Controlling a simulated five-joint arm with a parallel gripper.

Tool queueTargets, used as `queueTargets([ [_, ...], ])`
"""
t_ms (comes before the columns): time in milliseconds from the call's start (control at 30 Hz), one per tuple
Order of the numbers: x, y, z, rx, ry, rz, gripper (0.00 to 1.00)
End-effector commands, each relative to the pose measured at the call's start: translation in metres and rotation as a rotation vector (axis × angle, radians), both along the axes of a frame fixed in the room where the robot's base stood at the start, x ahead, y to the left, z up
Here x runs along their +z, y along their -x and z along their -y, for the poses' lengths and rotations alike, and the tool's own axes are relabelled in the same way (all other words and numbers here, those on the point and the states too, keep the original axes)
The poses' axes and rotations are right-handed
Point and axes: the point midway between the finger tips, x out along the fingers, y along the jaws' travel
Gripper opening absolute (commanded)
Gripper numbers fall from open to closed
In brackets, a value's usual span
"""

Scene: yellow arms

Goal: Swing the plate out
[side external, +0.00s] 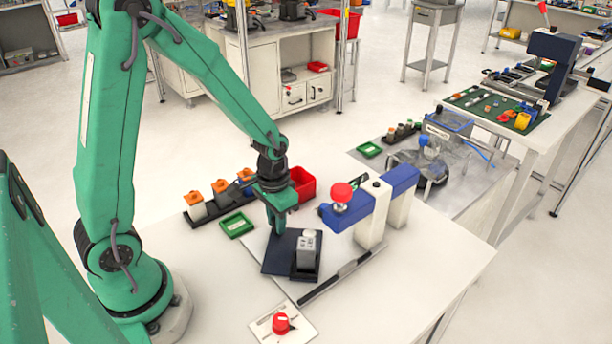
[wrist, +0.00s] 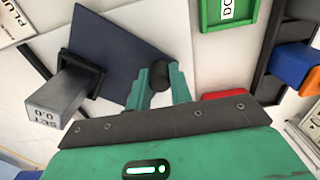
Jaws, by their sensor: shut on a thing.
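The dark blue plate (side external: 279,255) lies flat on a pale base on the bench, below my gripper (side external: 279,226). In the wrist view the plate (wrist: 118,52) is at upper left, with its right part running behind my fingers. My gripper (wrist: 160,90) is shut on a short black knob (wrist: 160,72) by the plate's edge; the fingers stand on either side of it. The knob is hidden in the side view. A grey block (side external: 308,243) in a black holder stands at the plate's right side, and shows at the left of the wrist view (wrist: 60,98), marked "SET 0.0".
A blue and white press-like device (side external: 372,215) with a red knob stands close on the right. A dark bar (side external: 335,278) lies in front. A green tray (side external: 237,225), orange-topped blocks (side external: 220,187) and a red bin (side external: 302,184) stand behind. The bench's front right is clear.

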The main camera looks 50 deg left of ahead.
Motion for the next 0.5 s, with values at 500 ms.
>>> queueTargets([
  [500, 0.0001, -0.0081, -0.0063, 0.002, 0.0, 0.001, 0.13],
])
